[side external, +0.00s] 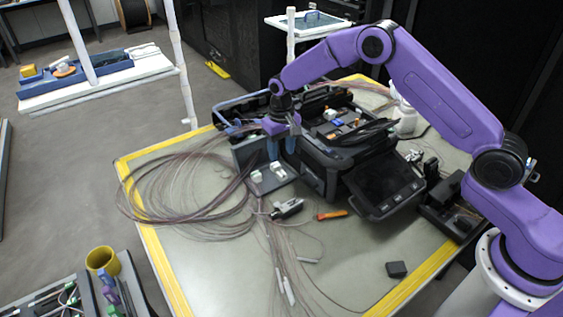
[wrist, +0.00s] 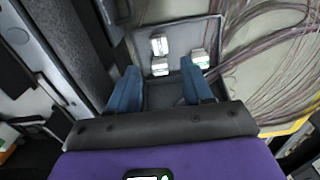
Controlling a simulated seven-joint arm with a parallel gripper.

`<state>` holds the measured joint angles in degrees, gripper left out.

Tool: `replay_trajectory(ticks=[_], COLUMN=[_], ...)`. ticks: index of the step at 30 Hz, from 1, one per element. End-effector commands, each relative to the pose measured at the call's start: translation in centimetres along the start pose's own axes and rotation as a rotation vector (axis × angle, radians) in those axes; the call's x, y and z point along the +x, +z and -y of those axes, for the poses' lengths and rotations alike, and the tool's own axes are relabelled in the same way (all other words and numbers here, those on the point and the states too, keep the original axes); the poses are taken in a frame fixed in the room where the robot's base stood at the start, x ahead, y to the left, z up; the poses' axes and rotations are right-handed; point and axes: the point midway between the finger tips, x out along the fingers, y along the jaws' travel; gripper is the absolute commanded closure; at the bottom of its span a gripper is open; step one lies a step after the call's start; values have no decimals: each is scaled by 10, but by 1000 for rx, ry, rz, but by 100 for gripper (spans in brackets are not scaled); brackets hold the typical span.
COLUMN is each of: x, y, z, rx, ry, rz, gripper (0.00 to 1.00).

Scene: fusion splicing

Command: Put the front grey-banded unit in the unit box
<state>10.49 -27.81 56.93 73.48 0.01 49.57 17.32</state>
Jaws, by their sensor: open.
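Several small white units sit on a dark grey tray (side external: 283,186) beside the splicer. In the wrist view one unit (wrist: 159,45) is at the back, one (wrist: 160,66) nearer, and one (wrist: 200,58) to the right. They also show in the side view (side external: 256,177). Their bands are too small to tell apart, so I cannot tell which is the front grey-banded one. My gripper (side external: 281,152) points down above the tray's back part, its blue fingers apart and empty (wrist: 159,90). The units lie beyond the fingertips in the wrist view. I cannot tell which container is the unit box.
The black splicer (side external: 380,183) stands right of the tray, close to my gripper. Loose fibre coils (side external: 180,190) spread to the left. A dark device (side external: 287,208) and an orange tool (side external: 331,215) lie in front.

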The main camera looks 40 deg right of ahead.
Motion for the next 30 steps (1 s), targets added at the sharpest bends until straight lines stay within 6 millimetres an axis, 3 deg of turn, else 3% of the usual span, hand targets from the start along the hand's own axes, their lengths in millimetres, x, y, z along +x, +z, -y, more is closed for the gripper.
replay_trajectory(ticks=[3,7,20,25,30], x=[-21,-34,-48,-80,-118], y=[0,0,7,46,112], z=[0,0,5,24,39], rx=[0,0,-23,-143,-317], ry=[-1,0,0,-3,-5], rz=[-3,-1,-1,-8,-12], gripper=[50,50,50,50,50])
